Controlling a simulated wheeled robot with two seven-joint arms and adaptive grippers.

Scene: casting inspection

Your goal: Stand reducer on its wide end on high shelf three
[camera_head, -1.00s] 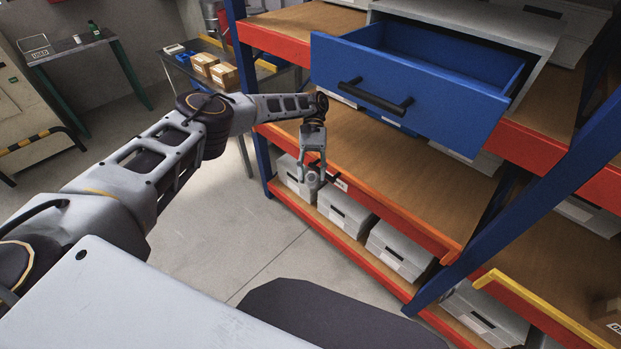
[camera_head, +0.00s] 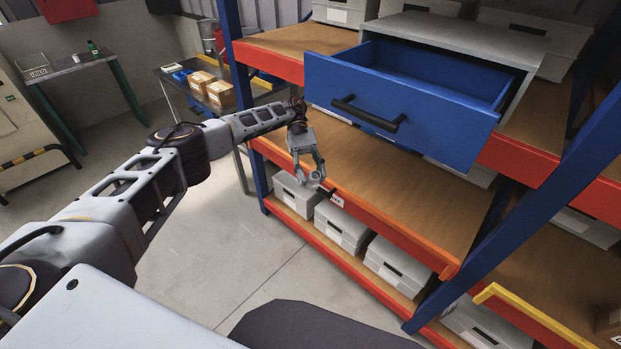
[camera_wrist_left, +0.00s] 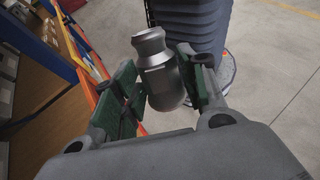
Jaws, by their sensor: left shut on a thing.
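My left gripper (camera_head: 312,177) hangs in front of the orange front edge of the middle wooden shelf (camera_head: 400,185). In the left wrist view my left gripper (camera_wrist_left: 160,88) is shut on the reducer (camera_wrist_left: 160,72), a grey metal piece with a narrow neck and a wider body. Its narrow end points to the top of that picture, and its wide body sits between the green finger pads. In the head view the reducer is too small to make out clearly. My right gripper is not in view. I cannot tell which shelf is number three.
An open blue drawer (camera_head: 395,125) juts out above the middle shelf. Grey boxes (camera_head: 342,228) stand on the bottom shelf. A blue upright (camera_head: 520,200) stands at the right. The middle shelf's visible boards are largely bare. A side table (camera_head: 245,98) with cartons is behind.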

